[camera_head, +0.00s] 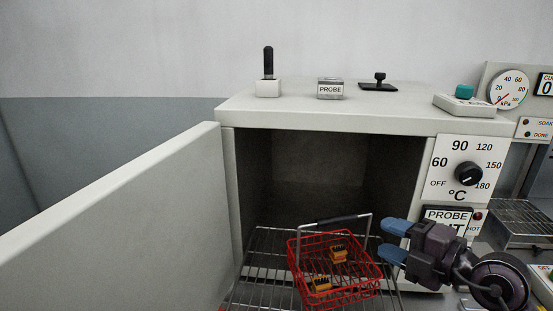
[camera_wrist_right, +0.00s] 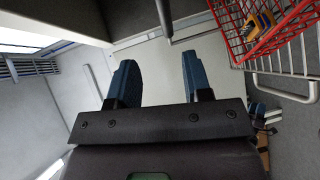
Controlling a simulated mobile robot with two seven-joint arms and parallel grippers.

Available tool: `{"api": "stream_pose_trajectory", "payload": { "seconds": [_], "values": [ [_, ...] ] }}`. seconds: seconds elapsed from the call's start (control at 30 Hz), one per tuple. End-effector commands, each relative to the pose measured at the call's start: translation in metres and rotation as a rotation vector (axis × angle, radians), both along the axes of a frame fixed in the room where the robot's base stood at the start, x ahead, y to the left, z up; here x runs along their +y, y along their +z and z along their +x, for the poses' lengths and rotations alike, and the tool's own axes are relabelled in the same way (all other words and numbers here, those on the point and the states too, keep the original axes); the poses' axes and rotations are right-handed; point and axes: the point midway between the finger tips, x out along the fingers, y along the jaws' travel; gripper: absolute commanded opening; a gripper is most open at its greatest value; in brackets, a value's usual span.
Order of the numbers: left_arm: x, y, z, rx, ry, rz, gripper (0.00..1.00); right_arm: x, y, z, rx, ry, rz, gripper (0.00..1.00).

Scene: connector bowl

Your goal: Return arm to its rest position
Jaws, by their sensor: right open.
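My right gripper (camera_head: 393,241) is at the lower right of the head view, just right of the red wire basket (camera_head: 307,283). Its two blue fingers are apart with nothing between them. The fingers also show open and empty in the right wrist view (camera_wrist_right: 157,80). The basket has a dark handle (camera_head: 338,220) and holds orange connectors (camera_head: 338,255). It stands on a wire rack (camera_head: 262,259) at the mouth of the open oven. The basket also shows at the upper right of the wrist view (camera_wrist_right: 238,48). My left gripper is not in view.
The oven (camera_head: 340,118) stands open, its door (camera_head: 120,205) swung out to the left. A temperature dial (camera_head: 468,174) and a PROBE panel (camera_head: 447,216) are close above my right gripper. Small items, including a PROBE box (camera_head: 330,88), stand on the oven top. Another rack (camera_head: 525,222) is at right.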

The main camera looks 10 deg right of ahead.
Motion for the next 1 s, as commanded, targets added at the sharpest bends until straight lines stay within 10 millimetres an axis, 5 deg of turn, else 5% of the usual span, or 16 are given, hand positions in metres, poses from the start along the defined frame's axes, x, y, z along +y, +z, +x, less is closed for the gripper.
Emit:
{"api": "stream_pose_trajectory", "payload": {
  "seconds": [0.27, 0.57, 0.77, 1.0],
  "values": [
    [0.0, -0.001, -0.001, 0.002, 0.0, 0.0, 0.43, 0.017, 0.031, -0.022, -0.234, 0.051, 0.273, 0.45],
    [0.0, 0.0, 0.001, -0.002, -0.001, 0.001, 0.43, -0.016, 0.054, -0.045, -0.436, -0.147, 0.691, 0.45],
    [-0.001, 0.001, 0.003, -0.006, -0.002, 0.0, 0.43, -0.058, 0.034, -0.055, -0.431, -0.425, 0.93, 0.45],
    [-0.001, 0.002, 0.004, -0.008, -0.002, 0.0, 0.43, -0.098, -0.033, -0.071, -0.239, -0.837, 1.12, 0.45]
  ]
}}
